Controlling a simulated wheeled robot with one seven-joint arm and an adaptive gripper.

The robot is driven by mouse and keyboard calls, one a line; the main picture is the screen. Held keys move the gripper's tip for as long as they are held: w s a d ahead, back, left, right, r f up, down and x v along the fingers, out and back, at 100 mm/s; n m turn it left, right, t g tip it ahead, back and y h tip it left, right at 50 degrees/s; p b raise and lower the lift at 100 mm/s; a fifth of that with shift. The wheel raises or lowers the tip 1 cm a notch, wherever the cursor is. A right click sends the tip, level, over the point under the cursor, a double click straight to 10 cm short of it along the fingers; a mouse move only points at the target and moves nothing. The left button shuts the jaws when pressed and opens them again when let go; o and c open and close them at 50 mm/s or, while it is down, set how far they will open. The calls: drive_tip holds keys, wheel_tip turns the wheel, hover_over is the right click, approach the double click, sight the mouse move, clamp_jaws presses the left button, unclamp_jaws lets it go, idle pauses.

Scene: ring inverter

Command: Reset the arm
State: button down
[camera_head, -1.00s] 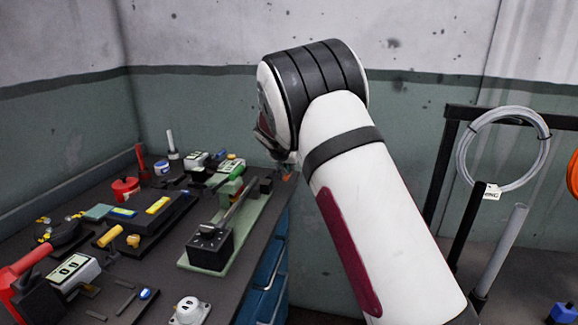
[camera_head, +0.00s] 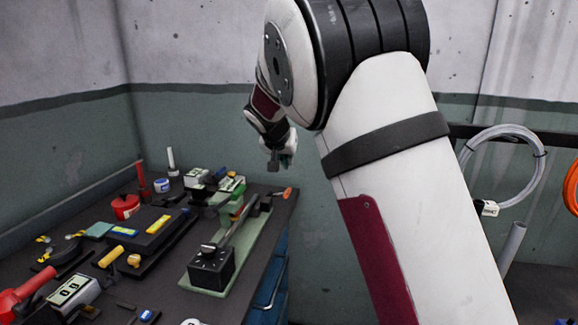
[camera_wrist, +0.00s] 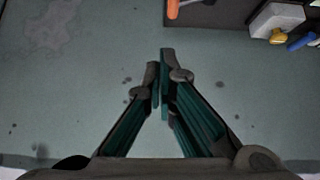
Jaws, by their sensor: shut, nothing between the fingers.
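My gripper (camera_head: 274,163) hangs past the far right end of the dark workbench (camera_head: 170,283) in the head view, above its top and in front of the green wall. In the wrist view my gripper (camera_wrist: 160,62) shows its two teal-padded fingers with tips together and nothing between them. My white arm with black bands and a dark red panel fills the right half of the head view.
The bench holds a green-based fixture with a black block (camera_head: 212,268), a red container (camera_head: 125,206), a red-handled tool (camera_head: 25,290) and several small parts. An orange-tipped tool (camera_head: 288,193) lies near the bench's far edge. A cable coil (camera_head: 475,185) hangs at right.

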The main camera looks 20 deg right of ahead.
drive_tip(key=s+d+r+n+g+y+p, duration=0.15)
drive_tip(key=s+r, duration=0.35)
drive_tip(key=s, duration=0.7)
drive_tip(key=s+d+r+g+y+p, duration=0.15)
drive_tip(key=s+r, duration=0.25)
drive_tip(key=s, duration=0.8)
drive_tip(key=s+a+n+p, duration=0.2)
drive_tip(key=s, duration=1.2)
drive_tip(key=s+a+f+n+y+p, duration=0.1)
drive_tip(key=s+a+n+p, duration=0.1)
drive_tip(key=s, duration=1.2)
drive_tip(key=shift+s+a+g+y, duration=0.25)
drive_tip(key=shift+a+g+y, duration=0.05)
drive_tip(key=shift+a, duration=0.35)
